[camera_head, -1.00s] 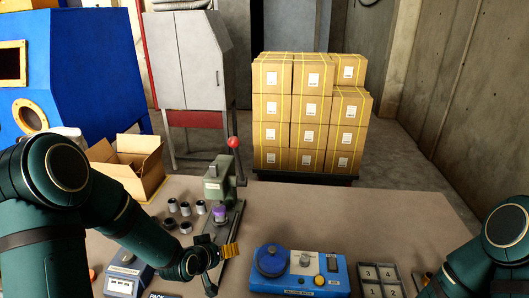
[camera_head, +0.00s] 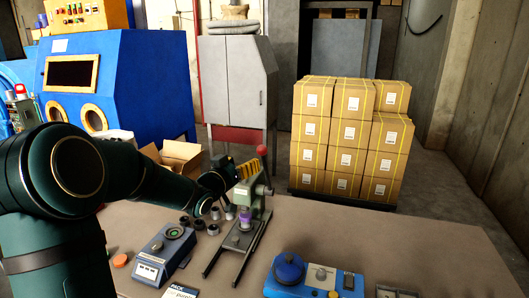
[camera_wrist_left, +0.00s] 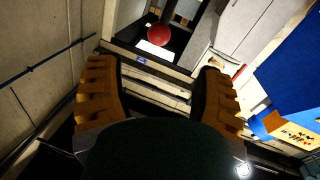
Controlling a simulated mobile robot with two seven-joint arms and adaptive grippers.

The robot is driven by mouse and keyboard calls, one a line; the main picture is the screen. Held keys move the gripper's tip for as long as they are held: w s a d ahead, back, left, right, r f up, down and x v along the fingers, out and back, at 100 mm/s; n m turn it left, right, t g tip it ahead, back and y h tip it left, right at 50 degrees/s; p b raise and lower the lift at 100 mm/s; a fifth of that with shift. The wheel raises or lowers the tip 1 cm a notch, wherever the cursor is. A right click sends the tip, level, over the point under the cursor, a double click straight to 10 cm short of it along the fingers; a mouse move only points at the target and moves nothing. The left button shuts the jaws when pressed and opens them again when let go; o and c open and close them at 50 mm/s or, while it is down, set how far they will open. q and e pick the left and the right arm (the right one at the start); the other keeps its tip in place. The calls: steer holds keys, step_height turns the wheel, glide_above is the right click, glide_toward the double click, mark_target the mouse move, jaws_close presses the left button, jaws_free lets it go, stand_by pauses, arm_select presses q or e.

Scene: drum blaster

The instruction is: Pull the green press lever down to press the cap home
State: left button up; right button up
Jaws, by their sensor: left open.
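The green press (camera_head: 252,202) stands on the table in the head view, on a base with two dark rails. Its lever ends in a red ball knob (camera_head: 263,149), which is up. A purple part (camera_head: 245,216) sits under the press ram. My left gripper (camera_head: 246,168), with yellow-orange fingers, is beside the press top, just left of and below the knob. In the left wrist view the gripper (camera_wrist_left: 160,95) is open, and the red knob (camera_wrist_left: 158,34) shows beyond and between the fingertips. I cannot tell whether they touch. My right gripper is not in view.
Several small metal cups (camera_head: 199,224) stand left of the press. A blue scale (camera_head: 166,252) is nearer, and a blue device with a round knob (camera_head: 289,268) is at front right. An open carton (camera_head: 182,156) lies behind. The table's right side is mostly clear.

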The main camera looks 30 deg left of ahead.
mark_target(259, 152)
arm_select(q)
steer(key=w, duration=1.1)
steer(key=shift+a, duration=0.1)
jaws_close()
